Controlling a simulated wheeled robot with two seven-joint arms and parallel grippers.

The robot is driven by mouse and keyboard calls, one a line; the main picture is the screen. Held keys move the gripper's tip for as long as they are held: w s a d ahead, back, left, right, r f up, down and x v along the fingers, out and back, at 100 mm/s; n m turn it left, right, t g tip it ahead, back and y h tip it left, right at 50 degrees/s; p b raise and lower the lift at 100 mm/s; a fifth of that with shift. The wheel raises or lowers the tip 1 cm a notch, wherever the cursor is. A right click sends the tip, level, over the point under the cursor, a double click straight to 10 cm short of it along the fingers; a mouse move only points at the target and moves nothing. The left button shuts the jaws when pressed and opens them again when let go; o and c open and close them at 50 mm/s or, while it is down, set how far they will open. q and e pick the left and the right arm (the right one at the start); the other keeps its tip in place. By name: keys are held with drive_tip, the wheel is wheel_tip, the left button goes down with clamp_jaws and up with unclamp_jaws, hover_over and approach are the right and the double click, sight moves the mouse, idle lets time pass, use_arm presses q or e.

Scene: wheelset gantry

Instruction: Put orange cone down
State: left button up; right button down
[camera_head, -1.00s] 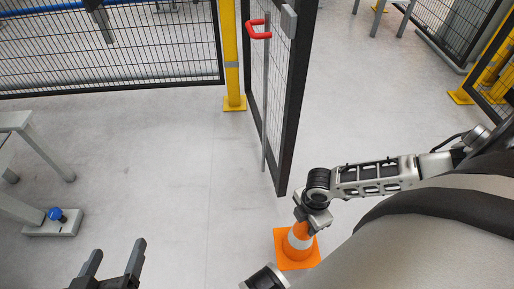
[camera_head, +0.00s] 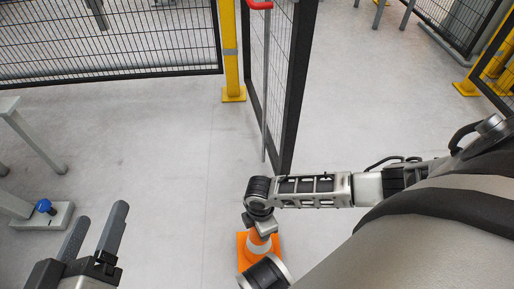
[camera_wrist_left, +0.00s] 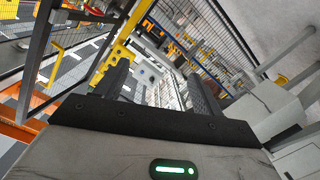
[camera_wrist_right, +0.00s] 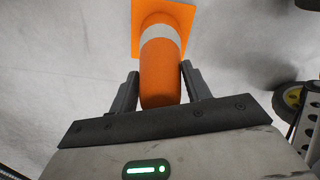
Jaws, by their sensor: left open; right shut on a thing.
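The orange cone (camera_head: 244,252) with a white band is at the lower middle of the head view, below my right gripper (camera_head: 262,230). In the right wrist view the cone (camera_wrist_right: 160,75) lies between the two fingers of my right gripper (camera_wrist_right: 160,85), which is shut on its narrow top end. Its square base points away from the gripper towards the grey floor. I cannot tell whether the base touches the floor. My left gripper (camera_head: 97,232) is open and empty at the lower left of the head view; it also shows in the left wrist view (camera_wrist_left: 160,85).
An open mesh gate (camera_head: 290,85) with a red handle (camera_head: 260,4) stands just beyond the cone. A yellow post (camera_head: 229,50) and mesh fence (camera_head: 110,40) are behind. A grey stand with a blue knob (camera_head: 43,205) is at left. The floor (camera_head: 165,165) between is clear.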

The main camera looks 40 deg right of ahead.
use_arm(q)
drive_tip(key=r+t+b, duration=0.1)
drive_tip(key=w+r+m+t+b, duration=0.1)
drive_tip(key=shift+w+a+r+h, duration=0.2)
drive_tip(key=shift+r+h, duration=0.15)
drive_tip(key=shift+h, duration=0.05)
use_arm(e)
drive_tip(key=f, duration=0.3)
drive_tip(key=shift+w+a+f, duration=0.2)
drive_tip(key=shift+a+f, duration=0.15)
drive_tip(key=shift+f, duration=0.05)
drive_tip(key=shift+f, duration=0.2)
use_arm(q)
drive_tip(key=shift+r, duration=0.1)
use_arm(e)
drive_tip(key=c, duration=0.7)
unclamp_jaws()
drive_tip(key=shift+o, duration=0.2)
